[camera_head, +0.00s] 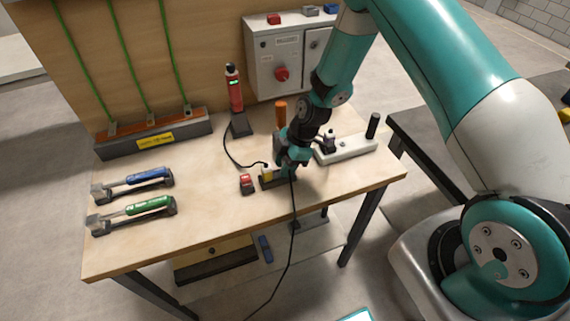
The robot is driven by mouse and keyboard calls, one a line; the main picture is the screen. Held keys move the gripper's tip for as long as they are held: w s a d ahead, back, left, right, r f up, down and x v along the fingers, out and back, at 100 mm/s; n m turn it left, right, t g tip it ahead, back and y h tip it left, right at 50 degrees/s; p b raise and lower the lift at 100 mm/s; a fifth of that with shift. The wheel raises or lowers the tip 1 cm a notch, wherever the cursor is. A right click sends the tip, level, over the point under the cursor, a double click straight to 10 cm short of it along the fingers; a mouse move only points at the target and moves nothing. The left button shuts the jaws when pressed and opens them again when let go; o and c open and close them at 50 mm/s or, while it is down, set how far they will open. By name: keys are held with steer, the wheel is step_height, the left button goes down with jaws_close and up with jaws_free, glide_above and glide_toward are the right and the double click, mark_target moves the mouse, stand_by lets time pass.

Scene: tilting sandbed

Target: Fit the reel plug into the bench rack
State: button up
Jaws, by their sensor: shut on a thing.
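My gripper (287,165) is low over the right half of the wooden bench. It is shut on the reel plug, which the fingers mostly hide. The plug's black cable (294,205) hangs from there over the bench's front edge to the floor. A low dark rack (272,184) lies on the bench right at the gripper, with a yellow plug (265,172) standing at its left end. It appears to be the bench rack. My gripper covers its right end, so I cannot tell whether the held plug touches it.
A red block (247,184) sits just left of the rack. A red tool (234,90) stands behind, its cord running to the yellow plug. A white block (346,149) with a black post lies right. Blue (148,174) and green (150,204) handled tools lie left.

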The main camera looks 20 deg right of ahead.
steer(key=shift+f, duration=0.3)
steer(key=o, duration=1.5)
steer(key=shift+o, duration=0.2)
steer(key=shift+r, duration=0.1)
steer(key=shift+r+p, duration=2.3)
steer(key=shift+r, duration=1.7)
